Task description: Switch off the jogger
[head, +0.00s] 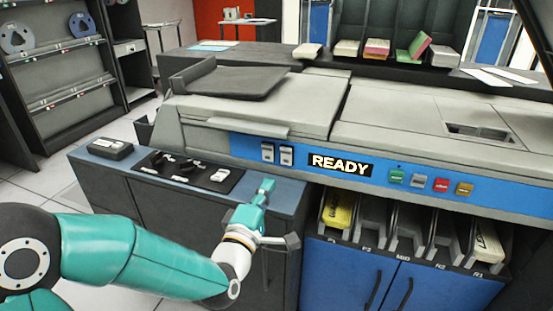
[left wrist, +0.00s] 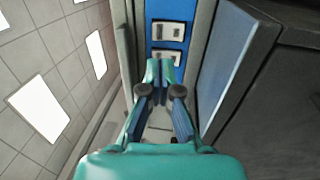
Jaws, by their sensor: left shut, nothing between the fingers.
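The grey card machine (head: 240,130) has a blue front panel (head: 230,145) with two white rocker switches (head: 277,153) left of a READY sign (head: 340,164). These two switches also show in the left wrist view (left wrist: 168,31), just beyond my fingertips. A black panel (head: 188,170) with several small switches lies on the side counter. No label readable here tells which switch belongs to the jogger. My left gripper (head: 267,186) is shut and empty, over the counter's right end, below and apart from the rocker switches. My right gripper is not in view.
Green, white, red and amber buttons (head: 431,183) sit right of the sign. Below are card pockets (head: 405,225) and blue cabinet doors (head: 400,280). A dark box (head: 110,148) stands at the counter's left end. The machine front overhangs the counter's back edge.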

